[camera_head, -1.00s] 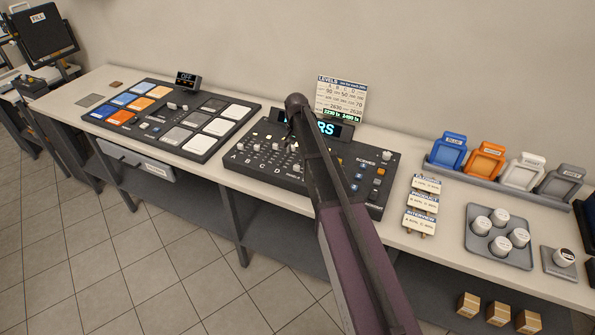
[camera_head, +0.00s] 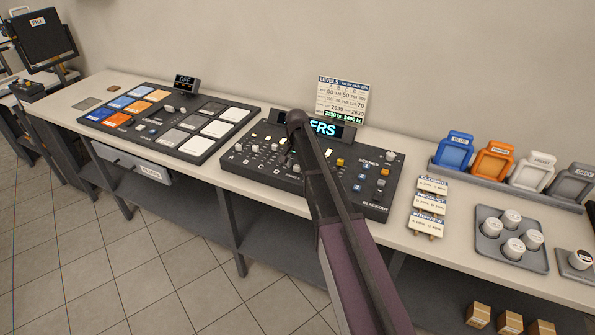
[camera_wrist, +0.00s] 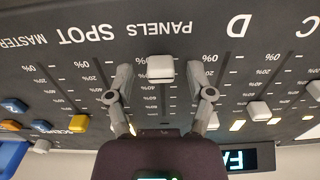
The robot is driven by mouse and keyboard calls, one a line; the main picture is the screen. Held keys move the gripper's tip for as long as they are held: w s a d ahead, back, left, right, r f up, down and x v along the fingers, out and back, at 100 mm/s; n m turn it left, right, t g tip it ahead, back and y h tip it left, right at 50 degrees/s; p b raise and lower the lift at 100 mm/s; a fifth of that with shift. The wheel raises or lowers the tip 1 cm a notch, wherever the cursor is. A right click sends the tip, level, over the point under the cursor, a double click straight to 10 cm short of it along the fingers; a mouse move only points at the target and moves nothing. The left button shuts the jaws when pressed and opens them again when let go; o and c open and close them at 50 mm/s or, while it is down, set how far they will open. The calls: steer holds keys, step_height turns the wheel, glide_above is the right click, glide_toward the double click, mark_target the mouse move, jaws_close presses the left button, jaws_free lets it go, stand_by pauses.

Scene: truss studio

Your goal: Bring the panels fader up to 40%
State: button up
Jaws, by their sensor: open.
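The lighting console (camera_head: 340,198) is a dark desk with rows of faders, partly covered by my arm in the head view. In the wrist view the panels fader (camera_wrist: 160,68) is a pale cap below the upside-down word PANELS, near the 0% end of its scale. My gripper (camera_wrist: 159,73) is open, with one finger on each side of this cap and gaps visible on both sides. Its height above the desk is hard to tell. In the head view my arm hides the gripper and the fader.
Neighbouring SPOT and D scales lie on either side. Other pale caps (camera_wrist: 258,110) sit farther along their slots. A lit display (camera_head: 335,130) and a levels card (camera_head: 341,100) stand behind the console. A pad board (camera_head: 190,150) is left; small cards (camera_head: 428,205) and a cup tray (camera_head: 483,240) are right.

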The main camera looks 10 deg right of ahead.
steer(key=shift+f, duration=0.3)
jaws_close()
steer(key=shift+w+d, duration=0.5)
steer(key=shift+w, duration=0.15)
steer(key=shift+w+d, duration=0.45)
steer(key=shift+w, duration=0.2)
jaws_free()
steer(key=shift+r, duration=0.1)
